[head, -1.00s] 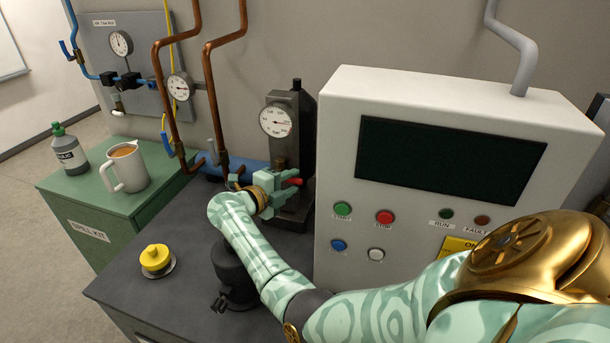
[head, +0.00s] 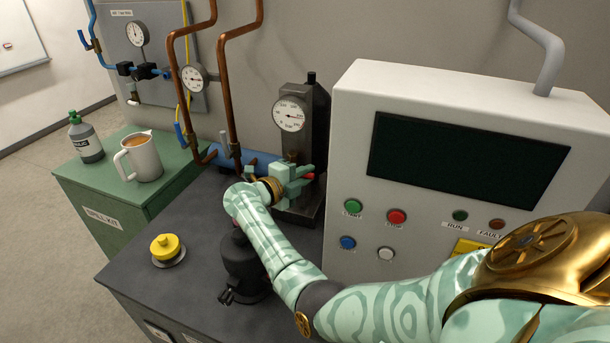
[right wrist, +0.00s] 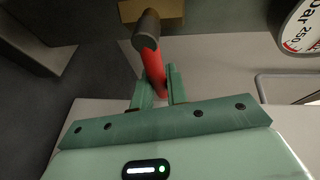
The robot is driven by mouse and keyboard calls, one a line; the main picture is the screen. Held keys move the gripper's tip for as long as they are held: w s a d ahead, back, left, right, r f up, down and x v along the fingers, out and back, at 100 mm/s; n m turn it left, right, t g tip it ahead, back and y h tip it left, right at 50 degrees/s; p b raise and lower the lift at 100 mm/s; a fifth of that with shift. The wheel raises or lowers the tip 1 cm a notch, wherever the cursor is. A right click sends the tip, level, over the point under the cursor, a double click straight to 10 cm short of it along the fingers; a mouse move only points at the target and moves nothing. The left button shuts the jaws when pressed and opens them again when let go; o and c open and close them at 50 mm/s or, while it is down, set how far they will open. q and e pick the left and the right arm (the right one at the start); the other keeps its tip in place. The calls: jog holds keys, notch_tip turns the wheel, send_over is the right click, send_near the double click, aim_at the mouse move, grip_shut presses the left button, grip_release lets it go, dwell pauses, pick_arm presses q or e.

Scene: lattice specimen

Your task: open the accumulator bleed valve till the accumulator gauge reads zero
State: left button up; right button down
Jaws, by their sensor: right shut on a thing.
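The bleed valve's red lever (head: 309,176) shows at the foot of the dark accumulator block (head: 315,120). In the right wrist view the red lever (right wrist: 152,65) has a dark rounded end and lies between my right gripper's green fingers (right wrist: 158,90). In the head view my right gripper (head: 302,178) is shut on this lever and hides part of it. The accumulator gauge (head: 289,114) is above the gripper; its needle points to the right, away from the dial's left side, but the number is too small to read. My left gripper is not in view.
A white control cabinet (head: 450,100) stands close right of my right arm. Copper pipes (head: 227,80) and a blue cylinder (head: 250,160) are left of the gripper. A yellow knob (head: 166,247) sits on the dark bench (head: 190,215). A jug (head: 142,158) and bottle (head: 86,140) stand on the green cabinet.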

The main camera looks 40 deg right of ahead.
jog(key=shift+r+n+h+p, duration=0.55)
jog(key=shift+r+n, duration=0.1)
jog(key=shift+n, duration=0.35)
jog(key=shift+w+a+r+n+h, duration=0.15)
jog(key=shift+r+n+h, duration=0.25)
jog(key=shift+n, duration=0.5)
jog(key=shift+w+a+r+n+h, duration=0.1)
jog(key=shift+w+r+n+h, duration=0.2)
jog(key=shift+n, duration=0.6)
jog(key=c, duration=1.4)
grip_release()
jog(key=shift+r, duration=0.1)
